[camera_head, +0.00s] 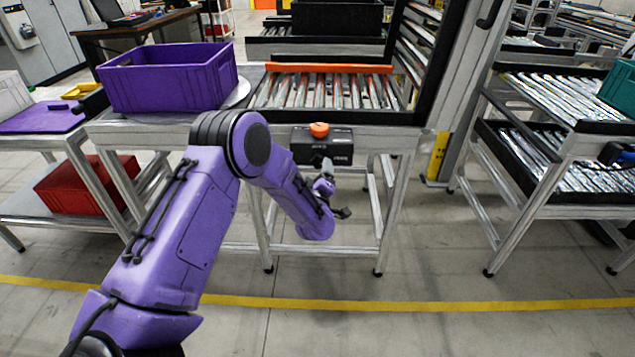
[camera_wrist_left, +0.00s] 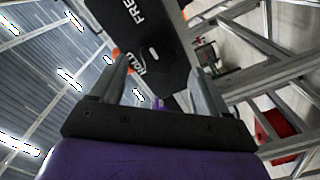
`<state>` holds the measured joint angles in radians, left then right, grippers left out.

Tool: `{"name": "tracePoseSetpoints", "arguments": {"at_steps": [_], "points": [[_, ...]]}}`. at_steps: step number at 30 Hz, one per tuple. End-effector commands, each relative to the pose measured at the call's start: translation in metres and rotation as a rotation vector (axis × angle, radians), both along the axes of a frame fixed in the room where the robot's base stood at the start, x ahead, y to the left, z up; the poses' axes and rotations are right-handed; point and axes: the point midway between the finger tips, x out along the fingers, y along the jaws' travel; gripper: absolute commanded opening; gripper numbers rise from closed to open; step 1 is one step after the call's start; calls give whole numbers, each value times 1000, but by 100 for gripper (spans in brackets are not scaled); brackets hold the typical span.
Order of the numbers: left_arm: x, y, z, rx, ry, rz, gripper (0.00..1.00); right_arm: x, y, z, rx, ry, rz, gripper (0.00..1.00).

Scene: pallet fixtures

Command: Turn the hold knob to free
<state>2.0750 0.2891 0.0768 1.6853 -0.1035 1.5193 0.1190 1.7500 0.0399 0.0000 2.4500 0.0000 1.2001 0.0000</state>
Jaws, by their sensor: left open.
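A black control box (camera_head: 322,145) hangs at the front edge of the roller conveyor, with an orange knob (camera_head: 319,130) on top. In the left wrist view the box's dark panel (camera_wrist_left: 150,28) reads FREE and HOLD, with a small pale mark beside HOLD. An orange patch shows beside the left-hand finger; I cannot tell if it is the knob. My left gripper (camera_head: 328,182) is just below and in front of the box, its two fingers spread and empty in the wrist view (camera_wrist_left: 160,72). Contact with the box cannot be told. My right gripper is not in view.
A purple crate (camera_head: 170,80) stands left of the rollers (camera_head: 325,91), which have an orange bar across the far end. A red crate (camera_head: 85,185) sits on a lower shelf at left. Another roller rack stands at right. The floor in front is clear.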

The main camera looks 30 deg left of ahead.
Motion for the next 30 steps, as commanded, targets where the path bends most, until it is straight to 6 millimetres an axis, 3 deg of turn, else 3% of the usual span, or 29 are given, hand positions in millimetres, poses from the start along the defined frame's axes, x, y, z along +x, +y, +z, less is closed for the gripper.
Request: {"name": "tracePoseSetpoints", "arguments": {"at_steps": [3, 9, 26, 28, 30], "points": [[-24, -16, -1, 1, 2, -3, 76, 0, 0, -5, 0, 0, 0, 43], [-51, -31, -1, 1, 2, -1, 76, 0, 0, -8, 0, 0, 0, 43], [-54, -33, 0, 2, 1, 0, 76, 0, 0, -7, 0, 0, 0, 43], [-54, -35, -5, 14, 33, -16, 76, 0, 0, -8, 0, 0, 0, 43], [-66, -44, -27, 32, 150, -60, 76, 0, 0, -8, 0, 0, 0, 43]]}}
